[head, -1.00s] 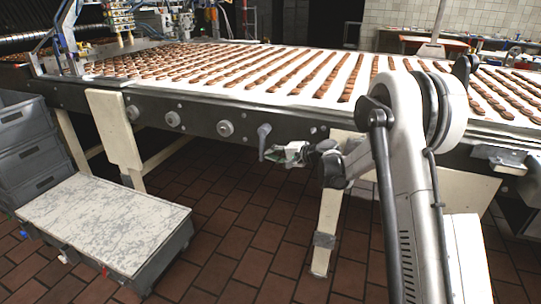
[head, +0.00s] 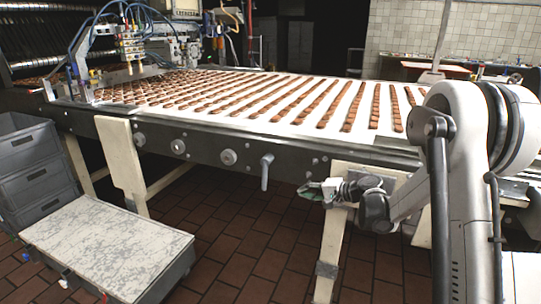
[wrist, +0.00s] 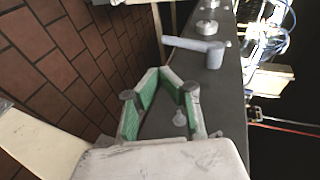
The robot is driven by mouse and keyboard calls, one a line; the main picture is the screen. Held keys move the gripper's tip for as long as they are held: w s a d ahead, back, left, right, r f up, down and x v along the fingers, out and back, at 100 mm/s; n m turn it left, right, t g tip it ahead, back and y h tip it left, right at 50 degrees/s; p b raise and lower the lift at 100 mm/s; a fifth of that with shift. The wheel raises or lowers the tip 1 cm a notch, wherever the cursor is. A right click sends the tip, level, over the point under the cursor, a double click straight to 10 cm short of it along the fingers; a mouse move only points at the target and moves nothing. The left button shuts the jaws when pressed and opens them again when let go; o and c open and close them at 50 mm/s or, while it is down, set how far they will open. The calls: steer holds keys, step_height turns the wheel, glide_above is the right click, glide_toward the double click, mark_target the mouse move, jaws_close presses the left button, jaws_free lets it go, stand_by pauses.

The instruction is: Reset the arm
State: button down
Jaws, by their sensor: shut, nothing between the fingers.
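My gripper (head: 308,191) hangs at the end of my grey-white arm, in front of the conveyor's dark side panel (head: 205,150). In the wrist view my gripper (wrist: 176,80) shows its green-padded fingers angled together at the tips, shut with nothing between them. My arm bends down from a large rounded joint at the right of the head view. A grey lever handle (head: 265,172) sticks out of the panel to the left of the gripper. The handle also shows in the wrist view (wrist: 196,45), beyond the fingertips.
The white conveyor belt (head: 300,118) carries rows of brown biscuits. Cream legs (head: 124,158) support it. Grey crates (head: 30,175) and a low platform with a scuffed white top (head: 110,245) stand at left. Brick floor (head: 235,265) is open below.

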steer(key=s+a+r+n+g+h+p, duration=0.1)
steer(key=s+a+r+n+h+p, duration=0.1)
steer(key=s+r, duration=0.65)
steer(key=s+a+r+n+g+h+p, duration=0.1)
steer(key=s+a+r+h+p, duration=0.15)
steer(key=s+r, duration=0.6)
steer(key=s+d+r+n+h+p, duration=0.1)
steer(key=s+h+p, duration=0.1)
steer(key=s, duration=0.6)
steer(key=s+d+r+n+h+p, duration=0.1)
steer(key=s+d+r+h+p, duration=0.1)
steer(key=s, duration=0.7)
steer(key=s+d+r+n+h+p, duration=0.1)
steer(key=s+r+n+h+p, duration=0.1)
steer(key=s, duration=0.7)
steer(key=shift+d, duration=0.4)
